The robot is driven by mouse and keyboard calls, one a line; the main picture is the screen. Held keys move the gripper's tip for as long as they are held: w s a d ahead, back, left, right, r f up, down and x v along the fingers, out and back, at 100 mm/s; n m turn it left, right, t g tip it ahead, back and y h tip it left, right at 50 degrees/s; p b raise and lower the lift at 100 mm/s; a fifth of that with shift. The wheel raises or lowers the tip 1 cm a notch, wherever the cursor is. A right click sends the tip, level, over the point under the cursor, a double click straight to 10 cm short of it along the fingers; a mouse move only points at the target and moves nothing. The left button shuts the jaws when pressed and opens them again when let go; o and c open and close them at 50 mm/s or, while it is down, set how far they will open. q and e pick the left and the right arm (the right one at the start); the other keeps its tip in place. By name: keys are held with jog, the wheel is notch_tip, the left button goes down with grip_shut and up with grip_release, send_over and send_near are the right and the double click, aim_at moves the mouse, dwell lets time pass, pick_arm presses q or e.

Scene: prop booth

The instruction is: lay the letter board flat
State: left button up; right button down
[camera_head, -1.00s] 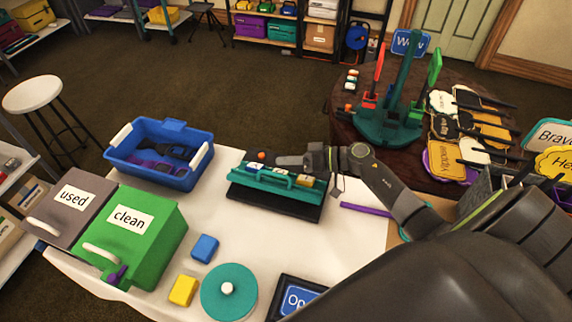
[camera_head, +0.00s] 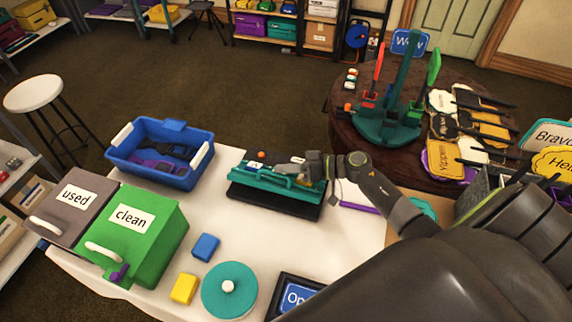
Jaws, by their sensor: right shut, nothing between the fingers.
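A dark board (camera_head: 270,203) with a teal tray or rail (camera_head: 262,182) on it lies at the middle of the white-topped table. Several small pale and coloured pieces show along the teal part. I cannot tell for certain which of these is the letter board. My right gripper (camera_head: 308,168) is at the back right of the teal part, shut and empty. Whether it touches is unclear. My left gripper is not in view.
A blue bin (camera_head: 160,170), a green "clean" box (camera_head: 150,255) and a grey "used" box (camera_head: 70,225) stand at the left. Blue (camera_head: 205,247) and yellow blocks (camera_head: 185,289) and a teal round lid (camera_head: 229,291) are in front. A round table (camera_head: 345,130) with signs stands behind right.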

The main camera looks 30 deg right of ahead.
aim_at(281, 189)
jog(key=shift+s+a+p, duration=0.1)
jog(key=shift+s+p, duration=0.05)
jog(key=shift+p, duration=0.15)
jog(key=shift+s+a+f+n+h+p, duration=0.2)
jog(key=shift+s+a+n+h+p, duration=0.15)
jog(key=shift+n+p, duration=0.35)
jog(key=shift+s+a+f+n+p, duration=0.4)
jog(key=shift+a+p, duration=0.1)
jog(key=shift+p, duration=0.25)
jog(key=shift+s+a+f+n+t+h+p, duration=0.3)
jog(key=shift+f+n+t+p, duration=0.1)
jog(key=shift+f+n+p, duration=0.15)
jog(key=shift+s+a+f+p, duration=0.15)
jog(key=shift+a+f+p, duration=0.1)
jog(key=shift+f+p, duration=0.1)
jog(key=shift+s+a+f, duration=0.1)
jog(key=shift+f, duration=0.05)
